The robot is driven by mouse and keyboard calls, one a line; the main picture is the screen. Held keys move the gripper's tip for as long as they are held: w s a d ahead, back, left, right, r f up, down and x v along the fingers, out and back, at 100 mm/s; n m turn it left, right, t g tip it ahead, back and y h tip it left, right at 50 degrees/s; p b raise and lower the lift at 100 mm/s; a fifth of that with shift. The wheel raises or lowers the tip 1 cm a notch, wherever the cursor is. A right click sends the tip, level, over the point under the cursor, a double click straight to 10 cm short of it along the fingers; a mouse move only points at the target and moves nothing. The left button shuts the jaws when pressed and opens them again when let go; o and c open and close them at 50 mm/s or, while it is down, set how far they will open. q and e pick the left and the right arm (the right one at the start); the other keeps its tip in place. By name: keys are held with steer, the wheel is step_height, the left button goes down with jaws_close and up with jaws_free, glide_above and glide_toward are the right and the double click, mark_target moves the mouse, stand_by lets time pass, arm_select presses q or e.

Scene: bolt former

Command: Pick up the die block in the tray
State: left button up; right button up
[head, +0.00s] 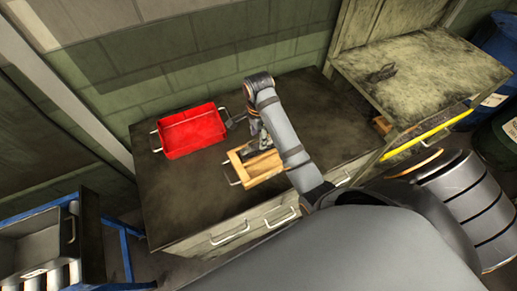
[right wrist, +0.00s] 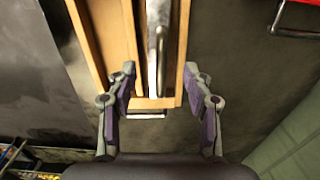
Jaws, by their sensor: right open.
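A wooden tray (head: 262,170) with a metal handle lies on the dark cabinet top; in the right wrist view its wooden wall and divider (right wrist: 118,40) show. A grey metal piece (right wrist: 158,35), which looks like the die block, lies in its narrow compartment; its far end is cut off by the picture edge. My right gripper (head: 254,143) is over the wooden tray, pointing down. In the right wrist view its fingers (right wrist: 160,88) are apart, one on each side of the compartment's near end, with nothing held. My left gripper is not in view.
A red tray (head: 192,133) with handles stands to the left behind the wooden tray; a red edge with its handle (right wrist: 298,30) shows at the wrist view's upper right. A raised worktop (head: 425,75) stands at the right. The cabinet top's left part is clear.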

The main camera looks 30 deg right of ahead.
mark_target(251, 151)
step_height(251, 151, down, 4)
steer(key=shift+s+a+f+b, duration=0.15)
steer(key=shift+f+b, duration=0.1)
steer(key=shift+b, duration=0.95)
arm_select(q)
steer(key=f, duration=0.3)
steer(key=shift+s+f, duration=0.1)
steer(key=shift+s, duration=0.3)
arm_select(e)
jaws_close()
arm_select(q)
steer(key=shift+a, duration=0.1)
arm_select(e)
steer(key=shift+r, duration=0.1)
steer(key=shift+r, duration=0.1)
